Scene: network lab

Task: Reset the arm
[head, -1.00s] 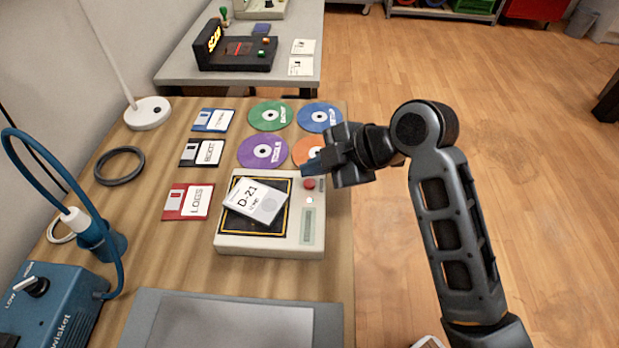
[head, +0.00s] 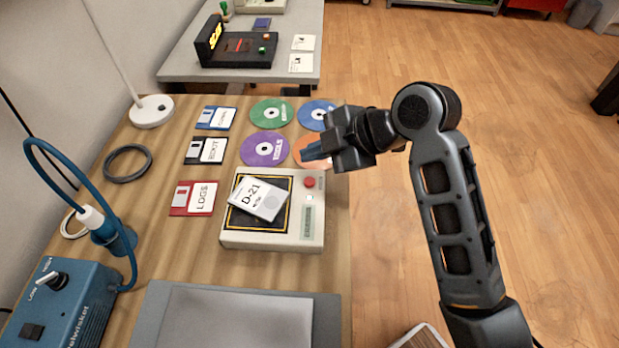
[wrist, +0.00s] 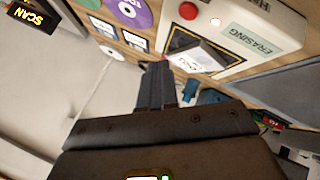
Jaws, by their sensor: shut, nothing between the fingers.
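My gripper (head: 318,152) is shut and empty. In the head view it hangs over the right edge of the wooden table, by the orange disc (head: 312,158), which it partly hides. The wrist view shows its fingers (wrist: 157,85) together. The beige device (head: 268,236) with a red button (head: 309,182) stands just below the gripper in the picture. A white D-21 drive (head: 262,199) lies tilted on its dark pad. The device's display (wrist: 268,38) reads "ERASING" in the wrist view.
Floppy disks (head: 192,198) and discs (head: 264,148) lie left and behind. A blue box (head: 62,305) with a cabled tool (head: 108,233) stands at the left front. A grey tray (head: 235,320) fills the front. A second table (head: 180,68) holds a scanner (head: 237,48). The floor at right is open.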

